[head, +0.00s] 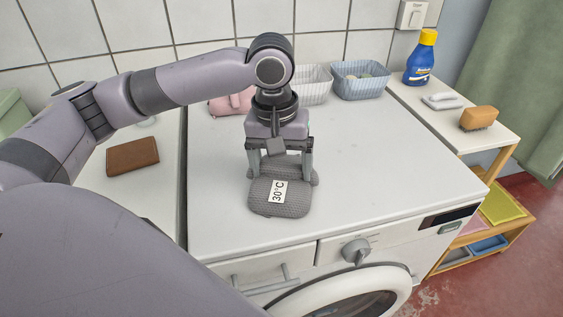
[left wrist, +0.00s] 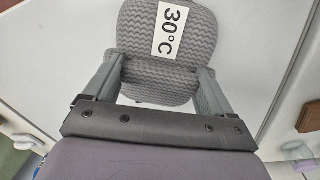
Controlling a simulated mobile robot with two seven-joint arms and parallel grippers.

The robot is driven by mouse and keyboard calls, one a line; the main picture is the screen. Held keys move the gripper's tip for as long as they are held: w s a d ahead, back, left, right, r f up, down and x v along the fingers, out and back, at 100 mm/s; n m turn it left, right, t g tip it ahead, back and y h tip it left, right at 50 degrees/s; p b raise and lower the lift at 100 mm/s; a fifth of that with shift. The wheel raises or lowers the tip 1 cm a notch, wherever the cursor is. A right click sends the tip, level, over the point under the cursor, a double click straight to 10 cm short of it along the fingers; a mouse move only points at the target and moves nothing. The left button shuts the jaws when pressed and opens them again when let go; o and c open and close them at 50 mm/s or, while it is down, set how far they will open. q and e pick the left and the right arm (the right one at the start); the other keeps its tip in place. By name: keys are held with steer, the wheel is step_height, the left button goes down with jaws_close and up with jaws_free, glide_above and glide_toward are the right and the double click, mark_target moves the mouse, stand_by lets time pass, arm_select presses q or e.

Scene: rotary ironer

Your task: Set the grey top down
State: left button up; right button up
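The grey top (head: 293,201) is a folded, ribbed dark grey bundle with a white label reading 30°C. It is low over the front middle of the white washing machine top (head: 370,175); whether it touches the surface is hard to tell. My left gripper (head: 280,172) points down with one finger at each side of the bundle's narrow middle. In the left wrist view the grey top (left wrist: 160,75) fills the space between the fingertips, which appear to press on its sides. Part of it bulges past the right finger. My right gripper is out of view.
A blue bottle (head: 420,62) and a brush (head: 478,118) are on the right shelf. The machine top right of the gripper is clear.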

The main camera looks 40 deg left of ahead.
mark_target(277, 168)
arm_select(q)
step_height(277, 168, up, 12)
steer(key=shift+s+a, duration=0.3)
steer(key=shift+s, duration=0.05)
stand_by(0.8)
